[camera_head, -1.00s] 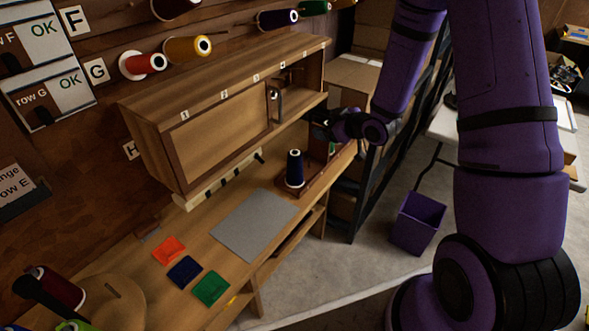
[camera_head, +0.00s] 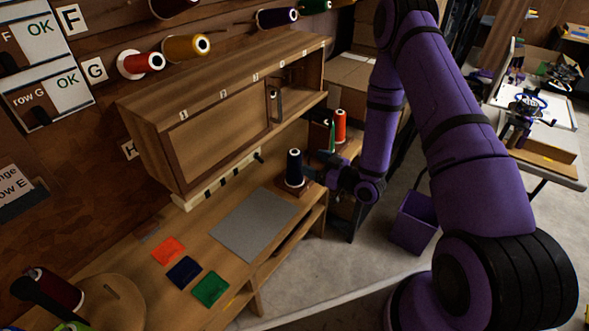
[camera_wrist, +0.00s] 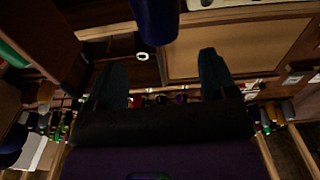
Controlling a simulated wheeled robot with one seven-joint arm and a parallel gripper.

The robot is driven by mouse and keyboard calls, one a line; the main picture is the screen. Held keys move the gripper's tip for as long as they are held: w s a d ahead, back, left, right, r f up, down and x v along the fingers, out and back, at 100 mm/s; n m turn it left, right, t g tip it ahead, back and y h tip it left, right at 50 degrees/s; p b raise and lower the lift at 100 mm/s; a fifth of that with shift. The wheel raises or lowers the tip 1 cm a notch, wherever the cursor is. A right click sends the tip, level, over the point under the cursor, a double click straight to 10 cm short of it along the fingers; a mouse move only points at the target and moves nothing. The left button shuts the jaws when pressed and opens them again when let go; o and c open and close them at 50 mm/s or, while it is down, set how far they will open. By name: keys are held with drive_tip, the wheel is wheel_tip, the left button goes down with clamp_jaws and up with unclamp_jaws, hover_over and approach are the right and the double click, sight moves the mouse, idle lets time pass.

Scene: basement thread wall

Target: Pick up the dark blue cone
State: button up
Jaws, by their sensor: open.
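The dark blue cone (camera_head: 294,168) stands upright on the workbench, just past the grey mat. My gripper (camera_head: 315,168) is at its right, level with it, with the fingers pointing left toward it. In the wrist view the dark blue cone (camera_wrist: 155,20) shows at the top middle, beyond and roughly between the two spread fingers of my gripper (camera_wrist: 160,62). The gripper is open and nothing is held. Part of the cone is cut off by the wrist view's top edge.
A wooden cabinet (camera_head: 215,125) overhangs the bench behind the cone. A red-orange cone (camera_head: 340,126) and a green cone (camera_head: 331,138) stand behind my gripper. A grey mat (camera_head: 254,224) lies in front. A purple bin (camera_head: 414,222) is on the floor at right.

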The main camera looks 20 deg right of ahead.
sight(301, 158)
drive_tip(key=shift+f+x, duration=0.2)
drive_tip(key=shift+x, duration=3.65)
drive_tip(key=shift+c, duration=0.3)
drive_tip(key=c, duration=1.3)
drive_tip(key=shift+o, duration=0.2)
drive_tip(key=shift+r, duration=0.1)
wheel_tip(301, 158, up, 10)
